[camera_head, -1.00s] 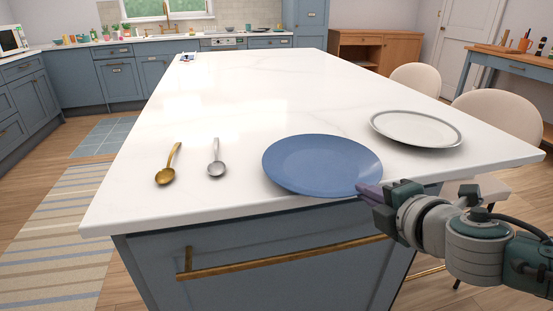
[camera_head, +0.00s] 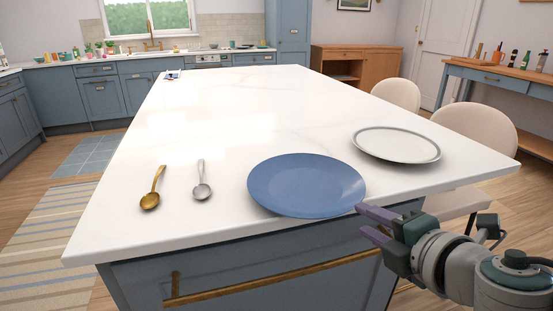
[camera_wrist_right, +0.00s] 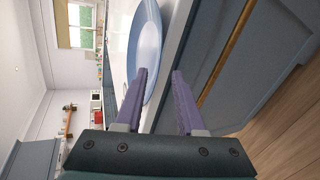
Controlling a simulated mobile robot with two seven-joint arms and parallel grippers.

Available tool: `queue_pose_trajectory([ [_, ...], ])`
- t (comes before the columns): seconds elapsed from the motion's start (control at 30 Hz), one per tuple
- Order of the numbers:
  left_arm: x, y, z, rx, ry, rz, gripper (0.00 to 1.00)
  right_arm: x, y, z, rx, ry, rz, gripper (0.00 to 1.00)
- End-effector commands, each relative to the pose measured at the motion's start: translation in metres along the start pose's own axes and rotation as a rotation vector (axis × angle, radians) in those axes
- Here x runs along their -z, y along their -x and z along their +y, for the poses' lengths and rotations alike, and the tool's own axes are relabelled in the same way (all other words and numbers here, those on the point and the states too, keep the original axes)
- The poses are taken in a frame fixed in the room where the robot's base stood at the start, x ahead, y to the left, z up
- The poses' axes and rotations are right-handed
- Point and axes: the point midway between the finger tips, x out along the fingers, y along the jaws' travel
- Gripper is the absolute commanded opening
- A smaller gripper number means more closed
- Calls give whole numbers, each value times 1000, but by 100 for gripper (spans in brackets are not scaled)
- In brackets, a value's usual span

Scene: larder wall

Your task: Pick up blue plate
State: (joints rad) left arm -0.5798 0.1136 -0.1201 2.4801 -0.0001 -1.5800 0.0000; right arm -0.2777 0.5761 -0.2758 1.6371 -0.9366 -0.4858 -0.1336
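The blue plate (camera_head: 306,184) lies flat on the white island top, near its front edge. My right gripper (camera_head: 364,222) is at the plate's front right, just off the counter edge. Its two purple fingers are apart, and the upper fingertip is close to the plate's rim. In the right wrist view the open fingers (camera_wrist_right: 160,85) point toward the plate (camera_wrist_right: 148,35), whose rim shows behind and between them. No hold on the plate shows; whether a finger touches the rim I cannot tell. My left gripper is not in view.
On the island top (camera_head: 240,110), a white plate (camera_head: 397,145) lies right of the blue one. A gold spoon (camera_head: 152,190) and a silver spoon (camera_head: 201,182) lie to its left. Pale chairs (camera_head: 478,128) stand along the right side. A drawer handle (camera_head: 270,280) sticks out in front.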

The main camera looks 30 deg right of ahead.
Motion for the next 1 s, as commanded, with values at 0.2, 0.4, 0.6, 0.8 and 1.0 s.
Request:
queue_pose_trajectory([
  [0.2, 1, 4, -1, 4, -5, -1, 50, 0, 32, 0, 2, -1, 1, 38],
  [0.4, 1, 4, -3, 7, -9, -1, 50, 0, 40, 0, 0, 0, 0, 38],
  [0.6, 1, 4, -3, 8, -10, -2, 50, 0, 40, 0, -1, 0, 0, 38],
  [0.8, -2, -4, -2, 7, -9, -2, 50, -2, 36, -6, 15, -170, -12, 42],
  [1.0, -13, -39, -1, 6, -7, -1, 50, -2, 20, -28, 87, -1172, -61, 42],
])
